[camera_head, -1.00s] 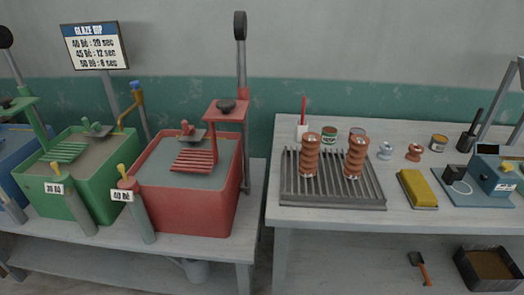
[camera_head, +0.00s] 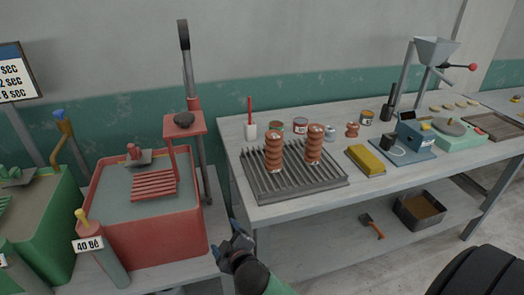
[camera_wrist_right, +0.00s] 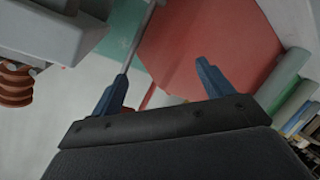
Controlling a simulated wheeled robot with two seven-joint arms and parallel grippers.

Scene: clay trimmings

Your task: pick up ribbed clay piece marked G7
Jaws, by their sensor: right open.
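Two orange-brown ribbed clay pieces stand upright on a slatted grey rack (camera_head: 325,184) on the right-hand table: a left one (camera_head: 273,152) and a right one (camera_head: 314,145). Their tops carry pale marks too small to read, so I cannot tell which is G7. My right gripper (camera_head: 234,232) is low in front of the table's left end, beside the red tub and apart from both pieces. In the right wrist view its blue fingers (camera_wrist_right: 162,80) are spread and empty, and part of a ribbed piece (camera_wrist_right: 15,84) shows at the left edge. My left gripper is not in view.
The red dip tub (camera_head: 145,215) with its lever stand is left of my right gripper. Behind the rack are small cans and a red-handled brush (camera_head: 250,118). A yellow block (camera_head: 366,159) and blue device (camera_head: 415,134) stand to its right. A bin (camera_head: 422,210) is on the lower shelf.

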